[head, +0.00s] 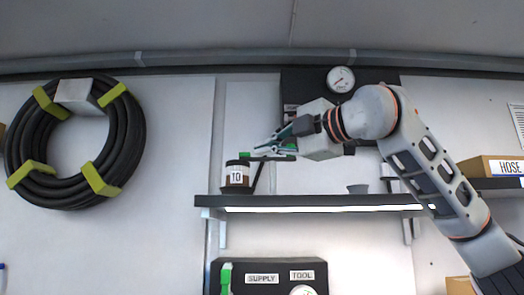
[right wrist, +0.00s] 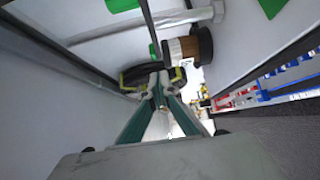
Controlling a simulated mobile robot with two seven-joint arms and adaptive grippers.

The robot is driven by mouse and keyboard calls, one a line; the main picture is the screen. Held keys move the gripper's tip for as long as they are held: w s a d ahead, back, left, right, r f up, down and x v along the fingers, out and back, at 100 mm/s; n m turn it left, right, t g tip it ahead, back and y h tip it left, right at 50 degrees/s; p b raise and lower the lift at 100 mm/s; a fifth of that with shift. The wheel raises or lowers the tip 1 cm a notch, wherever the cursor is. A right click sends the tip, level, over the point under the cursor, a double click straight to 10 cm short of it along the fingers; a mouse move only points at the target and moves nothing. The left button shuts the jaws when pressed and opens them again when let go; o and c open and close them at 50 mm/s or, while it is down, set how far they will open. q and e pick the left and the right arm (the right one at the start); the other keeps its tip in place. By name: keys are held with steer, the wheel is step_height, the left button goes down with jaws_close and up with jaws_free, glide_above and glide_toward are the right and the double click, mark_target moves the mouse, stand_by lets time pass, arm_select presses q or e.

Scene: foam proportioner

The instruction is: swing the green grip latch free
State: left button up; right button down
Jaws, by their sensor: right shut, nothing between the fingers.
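My right gripper (head: 262,151) reaches in from the right above the shelf, its fingers shut with nothing between them. A small green piece (head: 244,156) shows at its fingertips, above a jar marked 10 (head: 237,174). Another green-handled part (head: 226,278) stands upright at the left edge of the SUPPLY/TOOL panel, well below. I cannot tell which green part is the latch. In the right wrist view, the teal fingers (right wrist: 160,78) converge near a small green piece (right wrist: 153,50) and the brown-and-black jar (right wrist: 189,45). My left gripper is not in view.
The lit shelf (head: 310,202) spans the middle, with a small grey cup (head: 357,188) on it. A dark panel with a gauge (head: 340,79) is behind my arm. A coiled hose (head: 127,137) hangs at left; a HOSE box (head: 492,168) sits at right.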

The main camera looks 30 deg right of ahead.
mark_target(249, 158)
steer(key=w, duration=0.1)
steer(key=w+d+p, duration=0.1)
steer(key=w, duration=0.3)
steer(key=shift+d, duration=0.3)
steer(key=shift+s, duration=0.1)
steer(key=shift+w+a+f+b, duration=0.1)
steer(key=shift+w+f+b, duration=0.05)
steer(key=shift+w+b, duration=0.15)
steer(key=shift+w, duration=0.1)
